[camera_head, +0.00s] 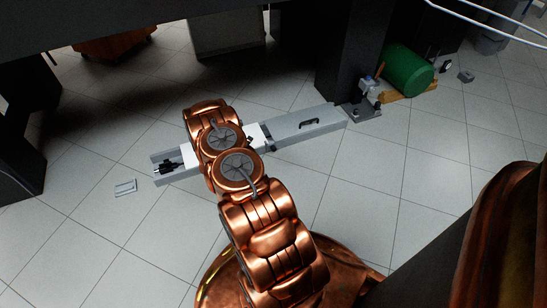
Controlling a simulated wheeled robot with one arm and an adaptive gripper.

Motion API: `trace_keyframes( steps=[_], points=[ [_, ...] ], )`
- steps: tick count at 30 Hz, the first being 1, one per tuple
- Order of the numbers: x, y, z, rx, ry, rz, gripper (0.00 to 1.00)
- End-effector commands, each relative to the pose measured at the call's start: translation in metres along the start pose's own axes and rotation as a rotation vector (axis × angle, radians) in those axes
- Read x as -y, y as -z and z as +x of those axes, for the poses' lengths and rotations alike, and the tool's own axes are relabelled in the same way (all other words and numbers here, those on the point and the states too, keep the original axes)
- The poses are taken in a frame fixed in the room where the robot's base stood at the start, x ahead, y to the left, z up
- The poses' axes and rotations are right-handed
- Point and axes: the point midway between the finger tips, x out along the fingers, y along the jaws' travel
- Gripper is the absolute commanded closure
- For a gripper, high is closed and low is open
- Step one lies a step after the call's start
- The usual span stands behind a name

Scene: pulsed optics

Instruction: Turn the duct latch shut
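A long grey duct (300,124) lies on the tiled floor, running from the left of centre up to the right. A dark handle-like piece (310,121) sits on its closed right part; I cannot tell if this is the latch. A white section (252,133) shows in the middle, with a small dark part beside my arm. Dark pieces (166,168) show in the duct's open left end. My copper arm crosses over the duct and hides part of its middle. My gripper cannot be made out; the arm's own links are all that show.
A small pale plate (125,187) lies on the floor at left. A green cylinder (406,70) on a wooden base and a small metal fixture (368,88) stand at the upper right. A dark post (349,65) rises behind the duct's right end. Floor in front is open.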

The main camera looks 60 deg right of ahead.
Motion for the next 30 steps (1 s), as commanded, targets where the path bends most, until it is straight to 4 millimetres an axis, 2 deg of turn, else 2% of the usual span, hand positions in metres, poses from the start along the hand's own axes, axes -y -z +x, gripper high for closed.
trace_keyframes(
  steps=[1,3,6,10,17,30],
  points=[
    [0.014,-0.025,0.012,0.012,-0.036,-0.027,0.49],
    [0.019,-0.051,0.021,0.026,-0.087,-0.064,0.49],
    [0.023,-0.08,0.029,0.041,-0.149,-0.112,0.49],
    [0.026,-0.105,0.034,0.054,-0.202,-0.158,0.49],
    [0.024,-0.118,0.041,0.062,-0.234,-0.182,0.49],
    [0.012,-0.121,0.097,0.063,-0.233,-0.18,0.49]
  ],
)
